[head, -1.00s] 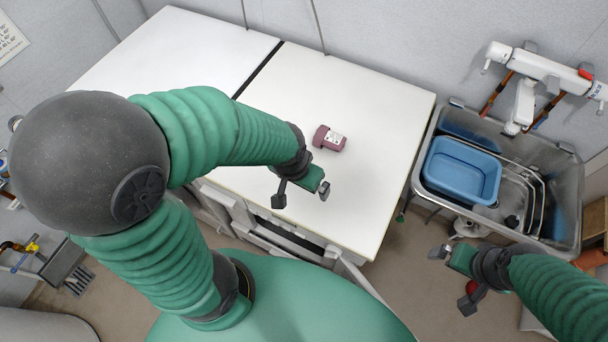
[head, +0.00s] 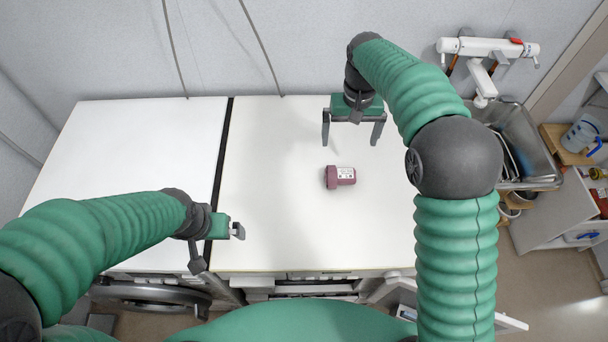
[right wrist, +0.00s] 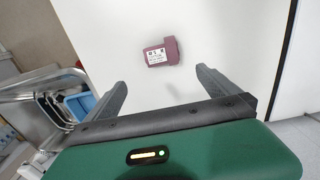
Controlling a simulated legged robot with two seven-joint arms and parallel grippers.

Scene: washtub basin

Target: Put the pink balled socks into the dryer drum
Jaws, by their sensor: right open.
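The pink balled socks (head: 340,177), a small mauve bundle with a white printed label, lie on the right white machine top (head: 270,215). They also show in the right wrist view (right wrist: 161,52), beyond the fingers. My right gripper (head: 351,143) is open and empty, behind and above the socks, its fingers apart and not touching them. My left gripper (head: 219,246) is open and empty over the front of the tops, left of the socks. A dark round door (head: 150,297) shows below the left top's front edge. The inside of the dryer drum is hidden.
A dark gap (head: 221,165) divides the two white tops, which are otherwise clear. A metal sink (head: 520,140) stands at the right under a white wall tap (head: 487,47). Cables hang on the back wall. An open panel (head: 510,321) juts out at the lower right.

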